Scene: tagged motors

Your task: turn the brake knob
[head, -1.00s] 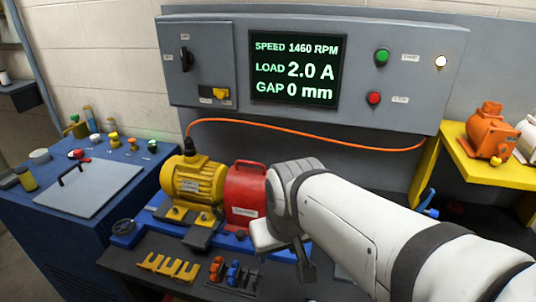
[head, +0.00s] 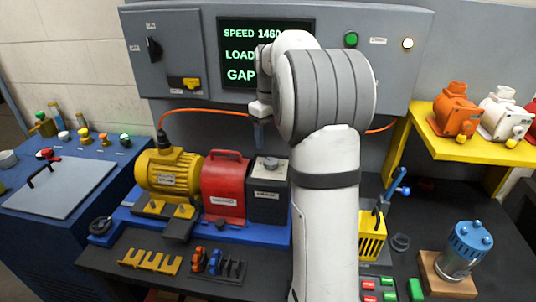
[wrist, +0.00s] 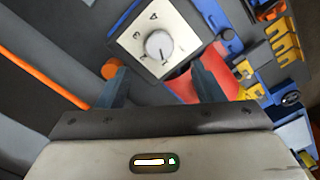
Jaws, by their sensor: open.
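The brake unit (head: 266,192) is a dark grey box at the right end of the blue base, beside the red guard (head: 223,185). Its brake knob (head: 270,162) sits on the pale top. In the wrist view the knob (wrist: 159,45) is a round light-grey dial with a pointer on a white numbered plate (wrist: 140,40). My gripper (head: 259,135) is above the box, pointing down. In the wrist view my gripper (wrist: 160,82) is open and empty, its fingers apart. The knob appears ahead of the gap between them, apart from both.
A yellow motor (head: 168,174) stands left of the red guard. An orange cable (head: 205,111) runs behind, below the grey panel with its screen (head: 238,60). A yellow rack (head: 150,262) and small clips lie in front. A yellow shelf (head: 462,152) holds motors at right.

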